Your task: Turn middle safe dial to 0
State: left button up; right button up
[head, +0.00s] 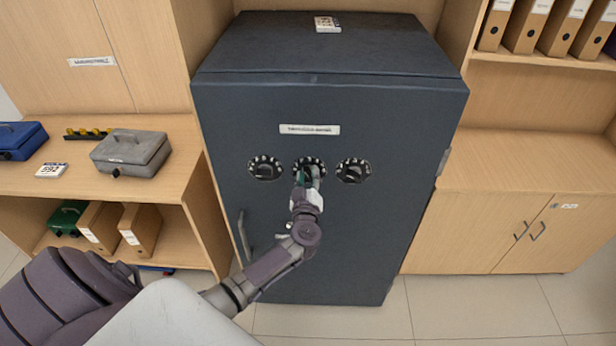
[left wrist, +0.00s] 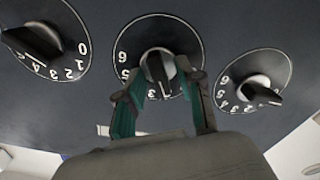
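The dark safe (head: 330,240) stands in the middle of the head view with three dials in a row on its door. The middle dial (head: 309,165) is partly hidden by my left gripper (head: 309,178). In the left wrist view, the middle dial (left wrist: 127,50) has white numbers, with 6 and 5 readable, and a black knob (left wrist: 157,72). The green-padded fingers of my left gripper (left wrist: 161,76) are apart, one on each side of the knob, with a gap showing between. The dial's 0 is not readable. My right gripper is not in view.
The left dial (head: 265,168) and right dial (head: 353,171) sit close on either side. A door handle (head: 244,236) is lower left on the safe. A grey cash box (head: 130,150) is on the left shelf; cabinets (head: 530,230) stand to the right.

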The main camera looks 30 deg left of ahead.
pick_arm(q)
grip_shut()
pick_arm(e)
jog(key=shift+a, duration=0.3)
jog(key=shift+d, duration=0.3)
pick_arm(q)
jog(key=shift+n, duration=0.4)
jog(key=n, duration=0.3)
jog(key=shift+s+f+n, duration=0.1)
jog(key=shift+f+n, duration=0.05)
jog(key=shift+n, duration=0.25)
jog(key=shift+a+f+n+b, duration=0.1)
jog(key=shift+n+b, duration=0.3)
jog(key=shift+n, duration=1.4)
jog(key=shift+f+n+b, duration=0.1)
jog(key=shift+n+b, duration=0.3)
jog(key=shift+n, duration=1.4)
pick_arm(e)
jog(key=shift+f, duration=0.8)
